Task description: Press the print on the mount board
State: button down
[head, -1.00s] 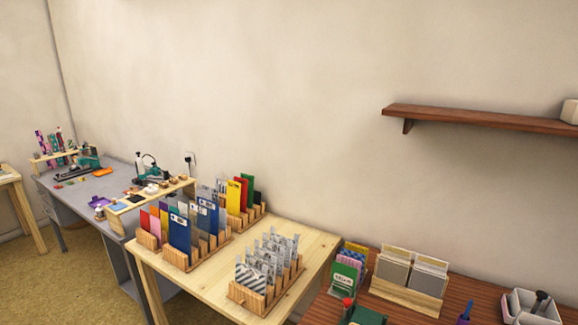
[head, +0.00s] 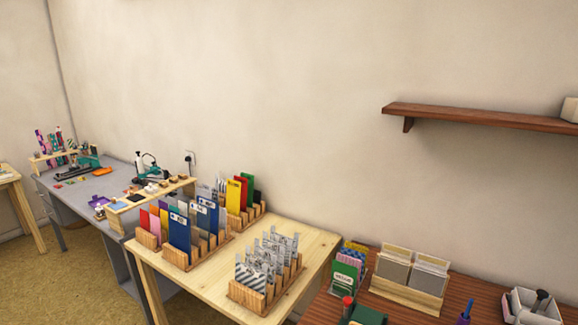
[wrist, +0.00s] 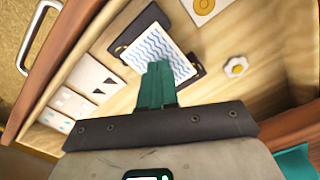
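In the wrist view, a white print (wrist: 158,45) with blue wavy lines lies over a dark mount board (wrist: 188,72) inside a wooden drawer or tray. Dark parts of the board show around the print at the left, top and right. My gripper (wrist: 158,68) has teal fingers close together, over the near edge of the print. The fingers hide part of the print and board. I cannot tell whether the fingertips touch the print. My gripper is not in the head view.
In the wrist view, pale cards (wrist: 72,103) lie left, a yellow-and-white flower-like piece (wrist: 236,67) right, and a card with a yellow disc (wrist: 204,6) above. Wooden walls surround them. The head view shows a pale table (head: 300,233) with card racks and a wall shelf (head: 470,118).

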jog(key=shift+f, duration=0.5)
dwell(1.8)
notch_tip(320, 180, up, 7)
jog(key=p, duration=0.7)
jog(key=shift+r+p, duration=0.1)
jog(key=shift+p, duration=0.2)
